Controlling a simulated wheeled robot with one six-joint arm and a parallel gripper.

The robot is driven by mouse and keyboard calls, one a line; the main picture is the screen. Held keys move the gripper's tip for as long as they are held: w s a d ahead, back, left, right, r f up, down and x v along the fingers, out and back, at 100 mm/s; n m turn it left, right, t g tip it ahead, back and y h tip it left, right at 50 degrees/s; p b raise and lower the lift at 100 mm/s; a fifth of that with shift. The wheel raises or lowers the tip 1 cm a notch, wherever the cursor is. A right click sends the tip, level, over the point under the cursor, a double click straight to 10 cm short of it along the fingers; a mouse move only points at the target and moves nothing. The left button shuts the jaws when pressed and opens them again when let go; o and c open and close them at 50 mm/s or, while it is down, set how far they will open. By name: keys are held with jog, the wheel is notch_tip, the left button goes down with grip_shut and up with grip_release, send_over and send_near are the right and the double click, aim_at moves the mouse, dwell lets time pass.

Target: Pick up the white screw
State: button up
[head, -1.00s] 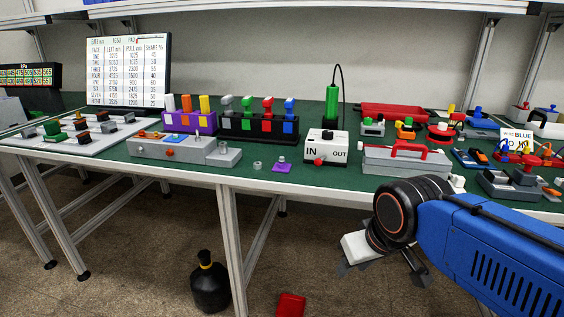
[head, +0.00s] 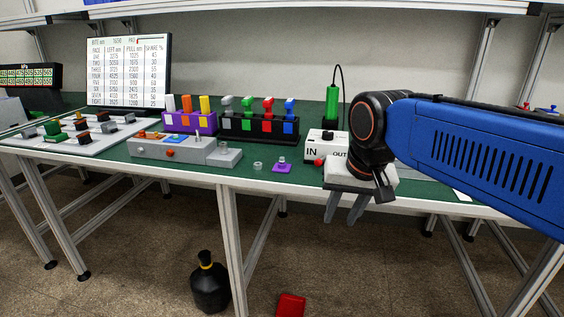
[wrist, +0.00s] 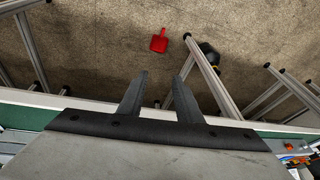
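A white upright piece (head: 170,103) stands at the left end of the purple rack (head: 178,122), beside an orange and a yellow one. A pale grey-white topped piece (head: 226,103) stands at the left end of the black rack (head: 258,130). I cannot tell which of them is the white screw. My gripper (head: 342,218) is in front of the table edge, to the right of both racks and below their level, pointing down. In the wrist view (wrist: 160,78) its two fingers are apart with nothing between them, so it is open and empty.
A white IN/OUT box (head: 326,147) stands behind my gripper, partly hidden by it. A grey block (head: 180,147), a small ring (head: 258,166) and a purple piece (head: 282,166) lie in front of the racks. A red object (head: 290,305) and a black bottle (head: 210,284) are on the floor.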

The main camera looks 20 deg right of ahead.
jog(key=w+a+r+m+g, duration=0.25)
jog(key=w+r+m, duration=0.55)
jog(key=w+r, duration=0.55)
notch_tip(320, 180, up, 8)
jog(key=m+g, duration=0.1)
jog(key=m, duration=0.6)
send_over(282, 158)
notch_tip(282, 158, down, 17)
jog(key=shift+w, duration=0.15)
jog(key=shift+c, duration=0.4)
grip_shut()
